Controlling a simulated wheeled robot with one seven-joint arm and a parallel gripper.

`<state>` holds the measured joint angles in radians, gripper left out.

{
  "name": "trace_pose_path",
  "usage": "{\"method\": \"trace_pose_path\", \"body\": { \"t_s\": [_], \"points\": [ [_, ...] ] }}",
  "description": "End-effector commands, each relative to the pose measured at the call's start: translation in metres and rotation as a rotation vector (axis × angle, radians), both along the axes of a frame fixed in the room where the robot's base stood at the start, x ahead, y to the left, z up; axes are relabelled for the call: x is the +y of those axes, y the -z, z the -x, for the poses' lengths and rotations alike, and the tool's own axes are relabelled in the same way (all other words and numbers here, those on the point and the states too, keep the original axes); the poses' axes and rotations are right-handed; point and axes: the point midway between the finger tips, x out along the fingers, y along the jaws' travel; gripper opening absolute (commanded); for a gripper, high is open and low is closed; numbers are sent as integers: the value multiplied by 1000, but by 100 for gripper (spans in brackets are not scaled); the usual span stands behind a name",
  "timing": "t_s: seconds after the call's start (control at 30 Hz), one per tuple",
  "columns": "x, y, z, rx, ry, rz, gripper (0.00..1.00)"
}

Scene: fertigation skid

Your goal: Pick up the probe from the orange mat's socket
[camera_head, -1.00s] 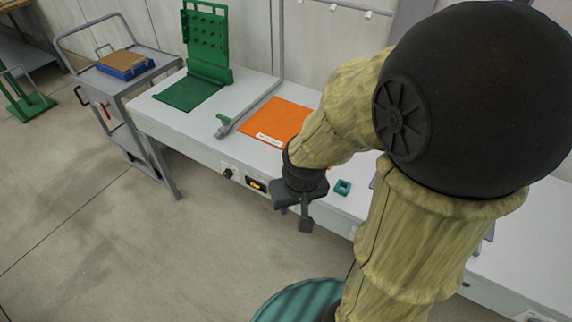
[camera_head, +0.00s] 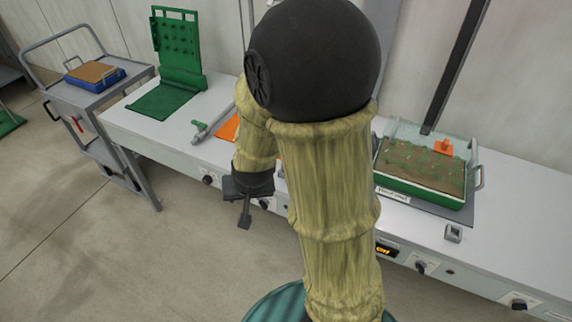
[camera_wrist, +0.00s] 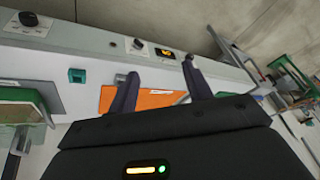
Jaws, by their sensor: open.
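The orange mat (camera_head: 227,129) lies on the bench and is mostly hidden behind my arm in the head view. In the wrist view, the mat (camera_wrist: 150,98) shows between and beyond my fingers, with a white label on its edge. I cannot make out a probe or its socket on the mat. A small teal block (camera_wrist: 77,75) stands on the bench beside the mat in the wrist view. My gripper (camera_head: 245,208) hangs in front of the bench edge, apart from the mat. In the wrist view, my gripper (camera_wrist: 160,68) is open and empty.
A grey pipe with a green handle (camera_head: 203,132) lies left of the mat. A green pegboard stand (camera_head: 177,60) is further left, beside a grey cart (camera_head: 95,97). A soil tray (camera_head: 420,170) with a small orange piece stands right. A grey block (camera_head: 453,233) sits near the front edge.

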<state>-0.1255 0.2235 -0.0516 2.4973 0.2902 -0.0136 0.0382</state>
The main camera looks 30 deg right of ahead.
Motion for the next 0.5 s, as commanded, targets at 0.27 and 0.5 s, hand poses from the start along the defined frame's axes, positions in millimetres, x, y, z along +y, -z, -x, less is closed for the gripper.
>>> {"method": "trace_pose_path", "body": {
  "t_s": [0.27,0.5],
  "points": [
    [-9,72,-72,-241,332,83,50],
    [-41,112,-92,-499,564,324,50]
  ]
}}
